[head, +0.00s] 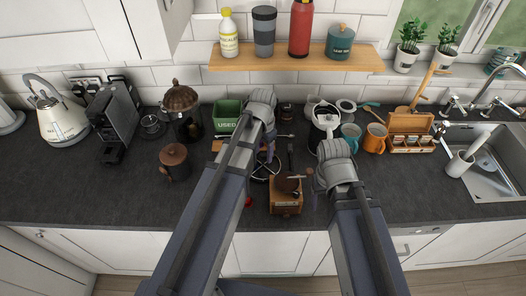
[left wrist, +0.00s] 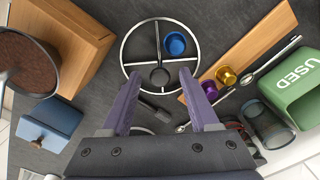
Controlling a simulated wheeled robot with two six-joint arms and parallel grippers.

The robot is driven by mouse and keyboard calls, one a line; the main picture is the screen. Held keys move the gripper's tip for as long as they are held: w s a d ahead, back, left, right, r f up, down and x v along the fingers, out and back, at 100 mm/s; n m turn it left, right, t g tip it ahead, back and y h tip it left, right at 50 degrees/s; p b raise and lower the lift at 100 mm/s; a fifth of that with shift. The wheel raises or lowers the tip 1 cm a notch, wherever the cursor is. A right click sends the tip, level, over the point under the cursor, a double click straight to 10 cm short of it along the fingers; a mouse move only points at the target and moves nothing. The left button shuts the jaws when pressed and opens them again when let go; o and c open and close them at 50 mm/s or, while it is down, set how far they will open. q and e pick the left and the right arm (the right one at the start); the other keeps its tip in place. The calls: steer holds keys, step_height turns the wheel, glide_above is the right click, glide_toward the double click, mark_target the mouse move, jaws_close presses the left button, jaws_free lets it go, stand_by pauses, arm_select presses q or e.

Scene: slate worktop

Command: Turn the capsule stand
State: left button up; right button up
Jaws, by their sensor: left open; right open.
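The capsule stand (left wrist: 127,62) is a round wire ring with spokes and a central hub, lying on the worktop in the left wrist view. One blue capsule (left wrist: 175,44) sits at its upper right side. In the head view the stand (head: 262,174) is partly hidden by my left arm. My left gripper (left wrist: 158,92) has its purple fingers spread wide and empty, at the near side of the ring in the picture. It also shows in the head view (head: 269,142). My right arm reaches in from the lower right of the head view, but its fingers are hidden.
A wooden board (left wrist: 250,48) with purple and gold capsules and a green USED bin (left wrist: 290,88) lie right of the stand. A wooden grinder (head: 285,203) stands close in front. Mugs (head: 375,138) stand to the right. The left front worktop is clear.

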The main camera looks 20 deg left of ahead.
arm_select(q)
steer(key=shift+r+p, duration=3.9)
arm_select(e)
step_height(320, 180, up, 8)
steer(key=shift+f, duration=0.15)
